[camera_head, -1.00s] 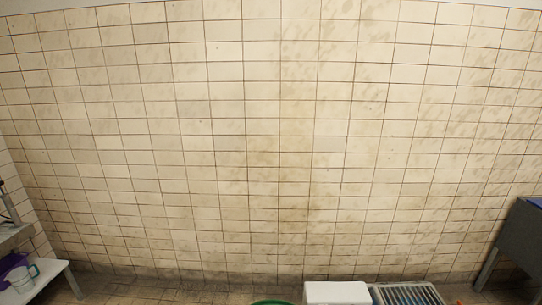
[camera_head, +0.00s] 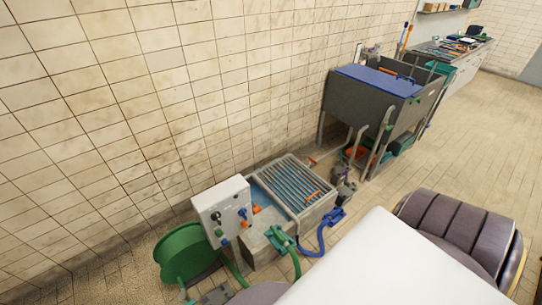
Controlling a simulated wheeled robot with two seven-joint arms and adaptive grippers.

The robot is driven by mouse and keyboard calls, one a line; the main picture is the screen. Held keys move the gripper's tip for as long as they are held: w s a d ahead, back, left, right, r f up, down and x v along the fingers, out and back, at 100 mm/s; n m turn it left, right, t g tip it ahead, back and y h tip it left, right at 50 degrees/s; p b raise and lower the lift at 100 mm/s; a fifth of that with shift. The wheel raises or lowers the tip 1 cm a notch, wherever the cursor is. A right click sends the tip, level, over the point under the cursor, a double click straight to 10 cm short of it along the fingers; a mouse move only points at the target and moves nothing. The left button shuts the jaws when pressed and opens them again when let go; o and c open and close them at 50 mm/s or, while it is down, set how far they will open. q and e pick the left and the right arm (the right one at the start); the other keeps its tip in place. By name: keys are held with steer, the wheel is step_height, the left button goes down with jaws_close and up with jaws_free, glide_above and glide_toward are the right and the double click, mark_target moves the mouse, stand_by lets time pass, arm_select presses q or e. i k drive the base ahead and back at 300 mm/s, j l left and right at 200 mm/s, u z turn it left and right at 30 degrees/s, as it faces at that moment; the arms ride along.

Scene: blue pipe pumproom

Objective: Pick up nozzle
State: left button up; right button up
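A green hose fitting (camera_head: 283,240), which may be the nozzle, sits at the front of a low grey unit with a bar grate. A green hose runs down from it. A blue fitting (camera_head: 334,217) on a blue hose is just to its right, beside the grate. I cannot tell for sure which of these is the nozzle. Neither of my grippers is in view. White and dark parts of my own body cover the lower right and hide the floor there.
A bar grate (camera_head: 294,183) tops the low unit, with a white control box (camera_head: 225,210) and a green drum (camera_head: 186,254) at its left. A grey tank with a blue lid (camera_head: 378,81) stands beyond. Open floor (camera_head: 475,128) lies right; the tiled wall is behind.

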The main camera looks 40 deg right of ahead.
mark_target(278, 235)
steer(key=z, duration=1.4)
steer(key=u, duration=1.4)
steer(key=z, duration=0.95)
